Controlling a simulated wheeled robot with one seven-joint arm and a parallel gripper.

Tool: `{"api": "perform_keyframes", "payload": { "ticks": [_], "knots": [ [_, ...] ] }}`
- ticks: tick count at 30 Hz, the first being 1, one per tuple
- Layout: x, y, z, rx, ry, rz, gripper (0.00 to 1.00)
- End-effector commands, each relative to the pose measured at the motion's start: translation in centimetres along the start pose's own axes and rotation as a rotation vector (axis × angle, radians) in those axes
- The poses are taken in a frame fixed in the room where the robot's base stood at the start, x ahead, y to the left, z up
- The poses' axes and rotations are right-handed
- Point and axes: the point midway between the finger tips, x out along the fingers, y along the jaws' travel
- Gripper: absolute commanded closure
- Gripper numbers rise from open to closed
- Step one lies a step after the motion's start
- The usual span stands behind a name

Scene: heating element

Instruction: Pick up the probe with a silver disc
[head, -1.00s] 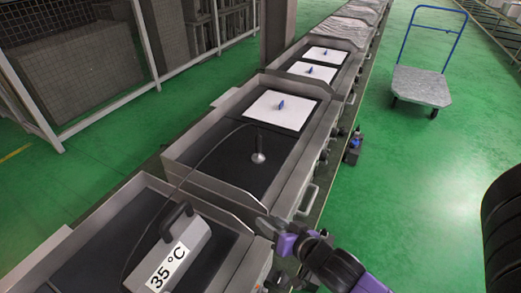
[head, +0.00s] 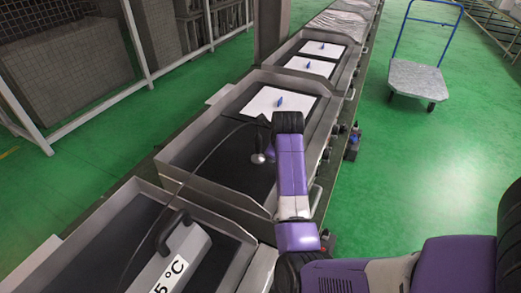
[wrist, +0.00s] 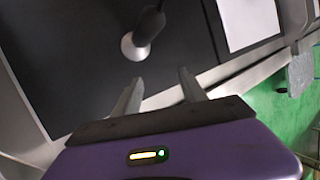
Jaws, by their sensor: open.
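The probe (head: 258,158) has a dark handle and a silver disc at its foot. In the head view it stands on the black surface of the middle tray, with my arm covering part of its right side. In the wrist view the disc (wrist: 133,47) and dark handle (wrist: 150,25) lie just beyond my fingertips. My gripper (wrist: 160,76) is open and empty, its two fingers apart and pointing towards the probe without visibly reaching around it.
A metal tray wall (head: 222,195) surrounds the black surface. A white sheet with a blue item (head: 279,100) lies behind the probe. A grey box with a temperature label (head: 180,255) sits in the nearer tray. A trolley (head: 418,78) stands on the green floor at right.

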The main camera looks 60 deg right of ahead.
Motion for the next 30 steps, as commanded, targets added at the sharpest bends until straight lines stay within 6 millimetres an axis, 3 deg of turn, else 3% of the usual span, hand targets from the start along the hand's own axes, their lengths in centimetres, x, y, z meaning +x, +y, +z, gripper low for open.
{"api": "perform_keyframes", "payload": {
  "ticks": [1, 6, 14, 30],
  "knots": [
    [-0.3, -0.2, 1.4, 0.102, -0.003, 0.047, 0.5],
    [-1.5, 0.1, 4.1, 0.367, 0.017, 0.193, 0.5],
    [-2.6, 0.5, 5.8, 0.513, 0.037, 0.284, 0.5],
    [2.9, 2.5, 6.1, 0.515, 0.041, 0.288, 0.5]
  ]
}}
